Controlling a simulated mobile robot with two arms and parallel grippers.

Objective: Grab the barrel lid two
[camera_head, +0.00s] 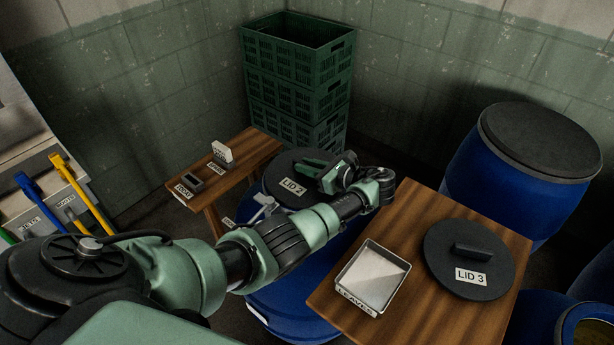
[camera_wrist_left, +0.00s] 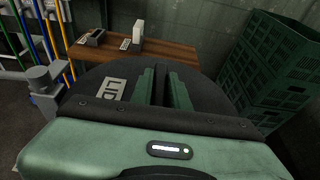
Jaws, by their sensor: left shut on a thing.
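The black round lid labelled LID 2 (camera_head: 283,181) sits on top of a blue barrel (camera_head: 290,290) between the two wooden tables. My left arm reaches across from the left, and my left gripper (camera_head: 326,172) is at the lid's middle. In the left wrist view its green fingers (camera_wrist_left: 166,88) are shut on the handle of the lid (camera_wrist_left: 208,92), with the label partly in view. The lid appears to rest flat on the barrel; its right part is hidden by the gripper in the head view. My right gripper is not in view.
A wooden table (camera_head: 420,215) at right holds LID 3 (camera_head: 495,248) and a metal LEAVES tray (camera_head: 347,289). A smaller table (camera_head: 255,152) with small items stands behind. Green crates (camera_head: 300,70) are stacked at the back; a lidded blue barrel (camera_head: 490,190) stands at right.

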